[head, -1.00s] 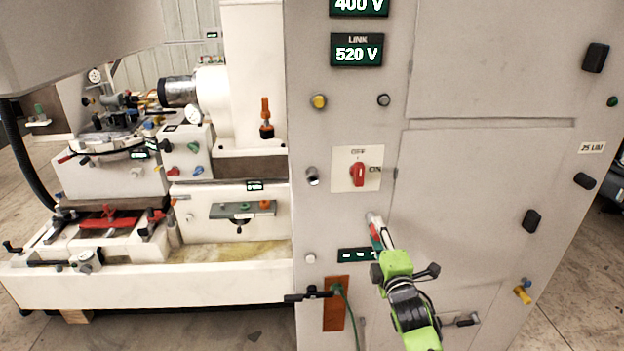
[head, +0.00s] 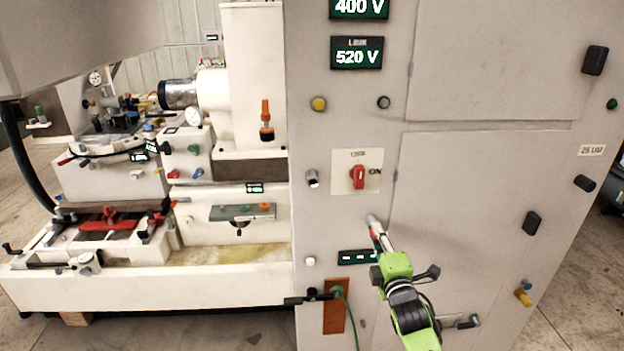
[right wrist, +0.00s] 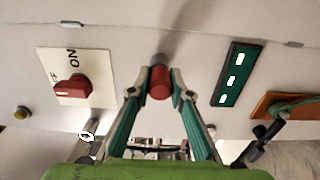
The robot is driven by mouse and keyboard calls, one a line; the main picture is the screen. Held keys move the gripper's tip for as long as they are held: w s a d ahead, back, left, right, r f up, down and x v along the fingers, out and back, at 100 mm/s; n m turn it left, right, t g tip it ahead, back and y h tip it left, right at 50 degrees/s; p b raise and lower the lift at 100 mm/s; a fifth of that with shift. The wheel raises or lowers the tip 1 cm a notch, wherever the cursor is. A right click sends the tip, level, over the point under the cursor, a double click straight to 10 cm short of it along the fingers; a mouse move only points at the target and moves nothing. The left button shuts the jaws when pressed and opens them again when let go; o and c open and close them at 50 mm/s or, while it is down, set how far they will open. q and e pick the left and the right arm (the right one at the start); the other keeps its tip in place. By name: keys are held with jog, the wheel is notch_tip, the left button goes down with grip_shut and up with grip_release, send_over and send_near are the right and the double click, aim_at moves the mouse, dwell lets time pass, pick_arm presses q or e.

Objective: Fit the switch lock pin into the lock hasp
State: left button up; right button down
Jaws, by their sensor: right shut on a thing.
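My right gripper (head: 377,238) is in front of the grey cabinet, below and slightly right of the red switch (head: 358,177). In the right wrist view its fingertips (right wrist: 159,84) are shut on a red cylinder (right wrist: 159,86) with a dark grey end, which looks like the lock pin. The grey end (head: 373,221) points at the cabinet front; I cannot tell whether it touches. The switch handle also shows in the right wrist view (right wrist: 74,88), on a plate marked ON. I cannot make out the lock hasp for certain. My left gripper is not in view.
A lit green panel (head: 358,256) and an orange plate (head: 336,312) with a green cable lie below on the cabinet. A silver knob (head: 312,178) sticks out left of the switch. The cream machine (head: 150,290) stands at left.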

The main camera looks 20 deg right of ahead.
jog(key=shift+s, duration=0.1)
dwell(0.5)
jog(key=p+v, duration=0.3)
jog(key=v, duration=0.3)
jog(key=shift+s+a, duration=0.2)
jog(key=shift+s, duration=0.15)
dwell(0.9)
jog(key=shift+r, duration=0.1)
